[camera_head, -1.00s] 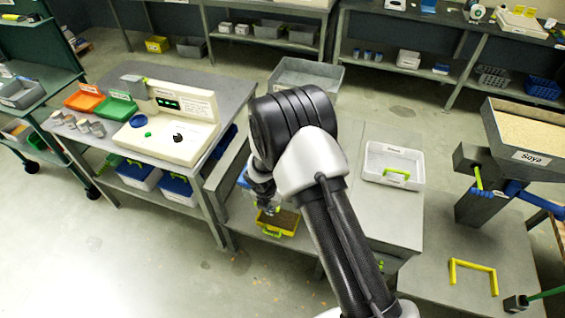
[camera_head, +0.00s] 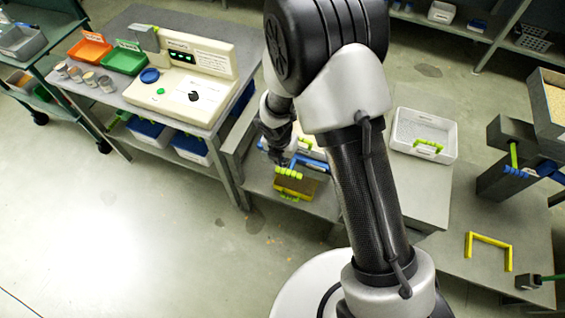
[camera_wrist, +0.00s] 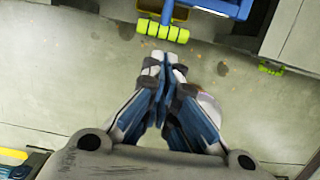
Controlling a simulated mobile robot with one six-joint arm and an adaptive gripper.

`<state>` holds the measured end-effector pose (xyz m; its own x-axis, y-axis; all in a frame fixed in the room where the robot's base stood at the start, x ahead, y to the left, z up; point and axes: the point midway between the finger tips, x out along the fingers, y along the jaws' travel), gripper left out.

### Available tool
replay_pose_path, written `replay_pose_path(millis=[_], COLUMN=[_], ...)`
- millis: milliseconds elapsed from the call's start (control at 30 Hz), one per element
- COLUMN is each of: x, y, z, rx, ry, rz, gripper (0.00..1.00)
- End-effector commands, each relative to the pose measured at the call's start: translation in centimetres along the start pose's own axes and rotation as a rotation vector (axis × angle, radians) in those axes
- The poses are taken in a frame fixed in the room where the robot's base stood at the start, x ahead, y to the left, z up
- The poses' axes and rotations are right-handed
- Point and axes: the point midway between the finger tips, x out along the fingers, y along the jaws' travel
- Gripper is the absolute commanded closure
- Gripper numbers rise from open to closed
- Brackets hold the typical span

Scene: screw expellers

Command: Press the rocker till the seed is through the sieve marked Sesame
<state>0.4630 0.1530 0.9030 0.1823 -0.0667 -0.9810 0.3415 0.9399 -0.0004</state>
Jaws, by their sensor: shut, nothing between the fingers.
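A ribbed yellow-green grip on a blue bar, which looks like the rocker (camera_head: 288,172), stands out over a yellow tray (camera_head: 308,188) on the low bench. The grip also shows at the top of the wrist view (camera_wrist: 163,31). My gripper (camera_wrist: 164,62) is shut and empty, its fingertips just short of the grip in the picture; contact cannot be told. In the head view my gripper (camera_head: 282,155) is partly hidden beside the grip. My arm hides much of the machine behind it. No label reading Sesame can be made out, and the seed level is not visible.
A white tray with a green handle (camera_head: 420,128) sits on the grey bench right of my arm. A yellow bracket (camera_head: 490,240) lies farther right. A cream control panel (camera_head: 185,85) stands on the left table. The floor at the lower left is clear.

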Motion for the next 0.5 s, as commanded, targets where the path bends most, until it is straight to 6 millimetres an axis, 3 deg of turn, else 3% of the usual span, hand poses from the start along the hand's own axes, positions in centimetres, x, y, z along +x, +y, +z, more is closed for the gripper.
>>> replay_pose_path(millis=[267, 500], x=[0.4, 4.1], y=[0.0, 0.0], z=[0.0, -0.1], rx=[0.0, 0.0], ry=[0.0, 0.001], rz=[0.0, -0.002], gripper=[1.0, 1.0])
